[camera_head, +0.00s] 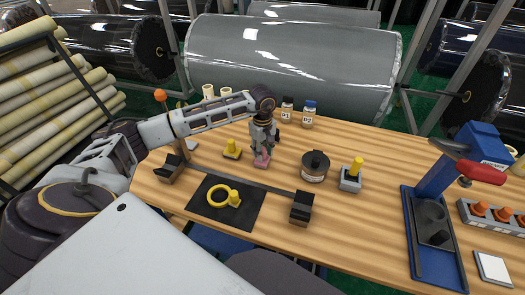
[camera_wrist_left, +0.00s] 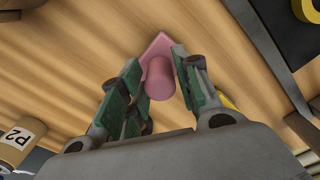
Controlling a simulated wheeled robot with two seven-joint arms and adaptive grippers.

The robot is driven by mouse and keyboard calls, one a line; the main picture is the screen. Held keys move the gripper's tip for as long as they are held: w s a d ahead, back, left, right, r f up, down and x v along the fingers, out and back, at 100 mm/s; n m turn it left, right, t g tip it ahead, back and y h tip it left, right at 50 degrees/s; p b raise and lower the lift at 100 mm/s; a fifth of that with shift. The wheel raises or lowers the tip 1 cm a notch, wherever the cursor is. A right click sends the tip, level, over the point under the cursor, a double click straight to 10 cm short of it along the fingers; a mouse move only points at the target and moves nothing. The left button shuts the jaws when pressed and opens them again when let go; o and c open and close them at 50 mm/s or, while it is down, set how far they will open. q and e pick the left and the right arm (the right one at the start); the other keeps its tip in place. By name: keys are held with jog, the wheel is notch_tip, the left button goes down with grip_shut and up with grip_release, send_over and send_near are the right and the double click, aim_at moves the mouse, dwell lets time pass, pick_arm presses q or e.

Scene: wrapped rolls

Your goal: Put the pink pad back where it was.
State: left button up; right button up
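The pink pad (camera_head: 262,161) is a small flat piece with an upright round handle. It is at the middle of the wooden table, behind the dark mat; I cannot tell whether it touches the wood. My left gripper (camera_head: 263,146) points down over it. In the left wrist view the pink pad (camera_wrist_left: 159,74) has its handle between the green-lined fingers of my left gripper (camera_wrist_left: 160,72). The right finger is close against the handle and a narrow gap seems to show on the left, so the grip is unclear. My right gripper is out of view.
A yellow pad (camera_head: 232,149) stands left of the pink one, a black round tin (camera_head: 315,166) right of it. A dark mat (camera_head: 247,212) with a yellow ring (camera_head: 218,197) lies in front. Labelled bottles (camera_head: 309,114) stand behind. A blue press (camera_head: 440,180) is far right.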

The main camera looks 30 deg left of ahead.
pick_arm(q)
jog(key=shift+o, duration=0.7)
jog(key=shift+r, duration=0.2)
notch_tip(320, 180, up, 12)
jog(key=b, duration=0.1)
dwell(0.7)
